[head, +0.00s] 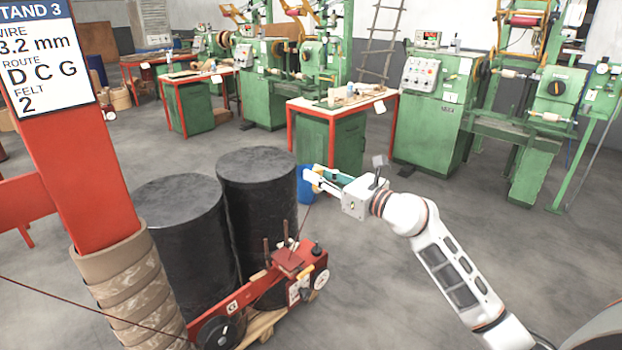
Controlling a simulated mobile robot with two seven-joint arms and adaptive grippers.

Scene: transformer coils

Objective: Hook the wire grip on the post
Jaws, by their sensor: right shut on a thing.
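My right gripper (320,182) reaches in from the right, above the floor in front of the green machines. It is shut on a small tan-orange piece (317,186), apparently the wire grip, mostly hidden by the fingers. A thin dark wire (306,211) runs from there down to the red wire stand (262,287). The stand carries short upright pegs (266,249), a dark wheel and a pale wheel. A thick red post (95,170) stands at the left, its lower part wrapped in brown bands. I cannot tell which upright is the task's post. My left gripper is out of view.
Two black drums (183,225) stand behind the wire stand. A blue container (305,184) is behind my right gripper. A sign (42,62) hangs on the red post. Another wire (70,300) crosses at lower left. Open floor (375,290) lies right of the stand.

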